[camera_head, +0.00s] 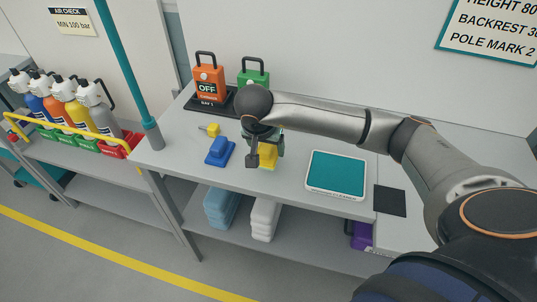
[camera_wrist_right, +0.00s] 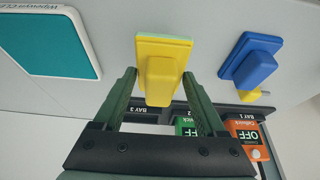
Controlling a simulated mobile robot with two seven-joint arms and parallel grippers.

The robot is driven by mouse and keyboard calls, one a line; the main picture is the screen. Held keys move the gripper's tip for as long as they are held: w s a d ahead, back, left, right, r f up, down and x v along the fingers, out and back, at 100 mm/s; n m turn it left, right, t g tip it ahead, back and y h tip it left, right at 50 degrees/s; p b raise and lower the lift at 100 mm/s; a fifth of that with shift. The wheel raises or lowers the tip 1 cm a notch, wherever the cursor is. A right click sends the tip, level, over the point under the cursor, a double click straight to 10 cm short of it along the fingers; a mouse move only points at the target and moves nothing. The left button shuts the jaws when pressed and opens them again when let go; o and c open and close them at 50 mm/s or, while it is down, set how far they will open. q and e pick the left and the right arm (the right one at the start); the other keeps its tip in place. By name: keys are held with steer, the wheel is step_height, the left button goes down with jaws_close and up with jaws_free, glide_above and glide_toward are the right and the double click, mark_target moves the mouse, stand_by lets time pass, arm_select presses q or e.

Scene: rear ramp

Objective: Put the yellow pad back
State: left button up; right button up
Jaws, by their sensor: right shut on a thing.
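The yellow pad (camera_head: 268,158) with its raised grip is at the grey bench top, near the front edge. My right gripper (camera_head: 264,149) reaches down over it and partly hides it. In the right wrist view, the fingers stand on either side of the yellow grip (camera_wrist_right: 160,80) and the gripper is shut on it; a thin green layer shows along the pad's far edge. Whether the pad touches the bench is hard to tell. A white-rimmed teal panel (camera_head: 337,174) lies to its right and also shows in the wrist view (camera_wrist_right: 55,35). My left gripper is not in view.
A blue pad (camera_head: 219,151) and a small yellow item (camera_head: 210,130) lie to the left. Behind stand an orange OFF unit (camera_head: 208,82) and a green unit (camera_head: 252,75). A teal pole (camera_head: 130,75) rises left. A dark square (camera_head: 390,201) lies right of the panel.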

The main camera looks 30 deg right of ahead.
mark_target(269, 157)
steer(key=shift+s+a+x, duration=0.1)
steer(key=shift+s+x, duration=0.05)
steer(key=shift+x, duration=0.85)
steer(key=shift+s+a+x, duration=0.15)
steer(key=shift+x, duration=0.85)
steer(key=shift+f, duration=0.25)
steer(key=o, duration=1.1)
steer(key=shift+o, duration=0.2)
